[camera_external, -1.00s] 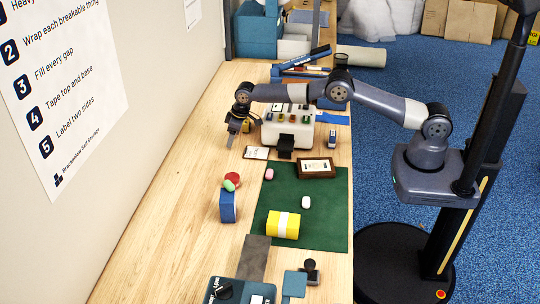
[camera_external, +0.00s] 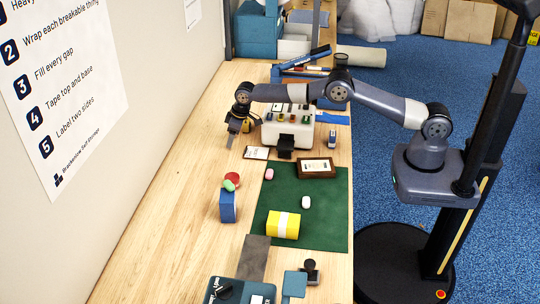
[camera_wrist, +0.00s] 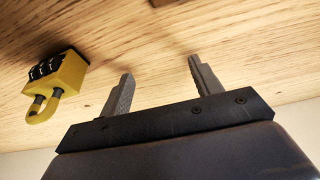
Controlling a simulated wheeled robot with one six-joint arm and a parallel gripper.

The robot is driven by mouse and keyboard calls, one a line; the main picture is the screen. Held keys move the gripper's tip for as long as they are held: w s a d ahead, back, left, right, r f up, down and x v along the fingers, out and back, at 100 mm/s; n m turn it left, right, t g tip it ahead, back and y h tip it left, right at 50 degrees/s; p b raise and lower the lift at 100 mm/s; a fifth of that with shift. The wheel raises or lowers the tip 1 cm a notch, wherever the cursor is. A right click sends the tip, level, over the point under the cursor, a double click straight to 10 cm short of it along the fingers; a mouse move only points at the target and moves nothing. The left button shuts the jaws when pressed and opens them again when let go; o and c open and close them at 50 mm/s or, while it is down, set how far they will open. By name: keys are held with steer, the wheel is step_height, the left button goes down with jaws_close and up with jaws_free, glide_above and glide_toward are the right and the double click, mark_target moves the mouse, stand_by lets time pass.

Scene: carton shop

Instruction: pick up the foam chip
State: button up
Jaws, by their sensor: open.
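A small white rounded piece (camera_external: 306,202) lies on the green mat (camera_external: 335,225), and a small pink piece (camera_external: 269,174) lies near the mat's far left corner. Either could be the foam chip; I cannot tell which. A green rounded piece (camera_external: 231,183) is by the blue block and the red round thing. My gripper (camera_external: 229,146) is over the bare wood left of the white machine, apart from these pieces. In the wrist view my gripper (camera_wrist: 160,70) has its two fingers apart with only wood between them. No chip shows in that view.
A yellow combination padlock (camera_wrist: 62,82) is left of my fingers in the wrist view. On the mat are a yellow roll (camera_external: 283,225) and a brown framed box (camera_external: 317,168). A blue block (camera_external: 228,206) and red round thing (camera_external: 233,178) stand left. The table's left side is clear.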

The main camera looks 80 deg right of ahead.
mark_target(232, 183)
steer(key=shift+o, duration=0.4)
